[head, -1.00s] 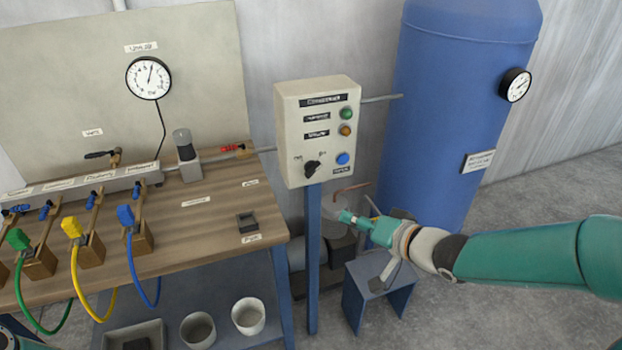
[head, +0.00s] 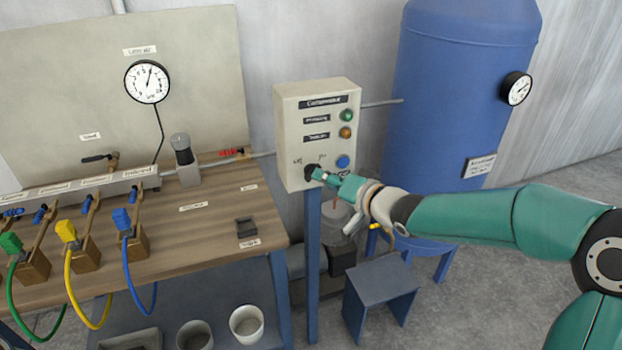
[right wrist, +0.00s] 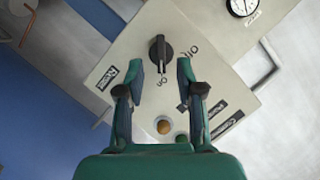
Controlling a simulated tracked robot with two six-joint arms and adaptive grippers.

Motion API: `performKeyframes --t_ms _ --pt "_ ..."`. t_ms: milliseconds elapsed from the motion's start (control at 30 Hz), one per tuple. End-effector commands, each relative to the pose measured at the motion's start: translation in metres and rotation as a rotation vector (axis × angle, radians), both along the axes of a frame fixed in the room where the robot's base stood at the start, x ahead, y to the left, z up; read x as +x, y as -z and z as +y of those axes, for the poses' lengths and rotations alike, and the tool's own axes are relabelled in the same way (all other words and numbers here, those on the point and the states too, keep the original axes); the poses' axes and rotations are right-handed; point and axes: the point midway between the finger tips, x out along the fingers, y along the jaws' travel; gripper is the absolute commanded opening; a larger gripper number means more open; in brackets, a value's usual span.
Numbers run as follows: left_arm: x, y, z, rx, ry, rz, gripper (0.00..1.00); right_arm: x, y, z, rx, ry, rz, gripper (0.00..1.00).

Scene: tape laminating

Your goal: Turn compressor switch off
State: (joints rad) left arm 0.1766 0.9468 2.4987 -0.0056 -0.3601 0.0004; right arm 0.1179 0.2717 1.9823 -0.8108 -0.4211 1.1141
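The compressor control box (head: 317,110) is a pale panel on a blue post, with green, amber and blue round lights or buttons at its right. Its black rotary switch (right wrist: 158,50) sits low on the panel. In the right wrist view its handle lies in line with the "On" label, and the "Off" label is to one side. My right gripper (right wrist: 160,67) is open, with one finger on each side of the switch handle and visible gaps between. In the head view my right gripper (head: 322,175) partly covers the switch. My left gripper is not in view.
A wooden workbench (head: 215,225) with coloured hoses stands left of the box. A blue tank (head: 450,110) with a gauge (head: 516,89) stands behind right. A small blue-grey stool (head: 381,285) is below. A thin pipe runs to the box's right side.

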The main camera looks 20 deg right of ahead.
Motion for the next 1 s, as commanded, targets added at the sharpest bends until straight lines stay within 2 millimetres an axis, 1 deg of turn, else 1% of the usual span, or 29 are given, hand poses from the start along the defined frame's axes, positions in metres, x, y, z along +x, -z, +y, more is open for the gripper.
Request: performKeyframes --t_ms 33,100,233,400,633,667,800,867,1000 --pt "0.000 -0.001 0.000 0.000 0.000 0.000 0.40 0.009 0.003 0.004 0.002 -0.002 0.002 0.36" --pt "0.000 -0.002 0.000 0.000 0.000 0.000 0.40 0.018 0.005 0.007 0.000 -0.002 0.001 0.36" --pt "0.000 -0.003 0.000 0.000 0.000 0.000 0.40 0.030 0.008 0.011 0.001 0.000 0.000 0.36" --pt "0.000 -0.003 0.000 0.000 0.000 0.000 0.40 0.036 0.010 0.013 0.000 -0.001 0.000 0.36" --pt "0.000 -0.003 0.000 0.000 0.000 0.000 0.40 0.037 0.011 0.013 0.000 -0.001 0.000 0.36" --pt "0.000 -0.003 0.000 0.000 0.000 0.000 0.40 0.037 0.011 0.013 0.000 -0.001 0.000 0.33" --pt "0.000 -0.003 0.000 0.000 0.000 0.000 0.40 0.036 0.011 0.013 0.000 -0.001 0.000 0.10" --pt "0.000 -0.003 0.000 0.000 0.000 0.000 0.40 0.036 0.011 0.013 0.000 -0.001 0.000 0.00" --pt "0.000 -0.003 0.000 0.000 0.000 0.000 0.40 0.037 0.011 0.013 0.001 -0.001 0.000 0.00"
